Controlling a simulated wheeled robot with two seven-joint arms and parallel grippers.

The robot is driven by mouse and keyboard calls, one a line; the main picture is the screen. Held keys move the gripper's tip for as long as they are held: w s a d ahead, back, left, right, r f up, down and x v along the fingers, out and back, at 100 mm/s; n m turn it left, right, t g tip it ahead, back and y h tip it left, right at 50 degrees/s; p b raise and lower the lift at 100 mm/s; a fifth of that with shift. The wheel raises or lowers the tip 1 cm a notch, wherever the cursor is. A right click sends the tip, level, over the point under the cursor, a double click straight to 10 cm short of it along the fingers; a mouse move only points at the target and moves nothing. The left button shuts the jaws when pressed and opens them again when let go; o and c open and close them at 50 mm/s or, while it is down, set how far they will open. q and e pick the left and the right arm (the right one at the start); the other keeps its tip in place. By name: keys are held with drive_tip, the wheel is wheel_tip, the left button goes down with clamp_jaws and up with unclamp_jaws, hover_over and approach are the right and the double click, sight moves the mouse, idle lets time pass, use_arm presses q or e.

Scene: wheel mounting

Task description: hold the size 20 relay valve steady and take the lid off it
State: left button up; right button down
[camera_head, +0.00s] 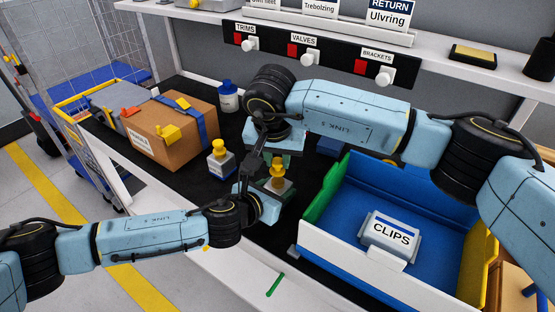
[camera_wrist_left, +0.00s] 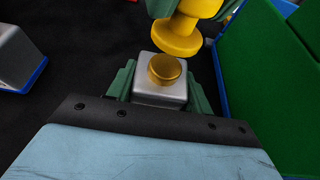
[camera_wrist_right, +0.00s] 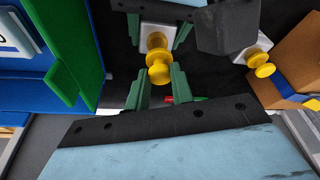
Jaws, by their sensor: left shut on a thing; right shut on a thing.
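The relay valve (camera_head: 284,187) has a silver body with a gold round top (camera_wrist_left: 166,68), which shows uncovered in the left wrist view. My left gripper (camera_wrist_left: 160,88) is shut on the body, its green fingers on either side. The yellow lid (camera_wrist_left: 180,37) is above the gold top, seemingly apart from it. My right gripper (camera_wrist_right: 158,82) is shut on this lid (camera_wrist_right: 158,68), and the silver body shows beyond it in the right wrist view. In the head view the lid (camera_head: 278,166) is partly hidden by my grippers. The size marking cannot be read.
Another yellow-topped valve (camera_head: 221,160) stands left of my grippers. A cardboard box (camera_head: 178,130) and a blue bottle (camera_head: 228,97) are behind it. A blue bin (camera_head: 345,210) with a CLIPS box (camera_head: 390,236) lies to the right. A shelf (camera_head: 440,68) overhangs the back.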

sight(277, 162)
wheel_tip(277, 162, up, 3)
drive_tip(key=shift+r, duration=0.15)
use_arm(q)
drive_tip(key=o, duration=1.5)
drive_tip(key=shift+c, duration=0.2)
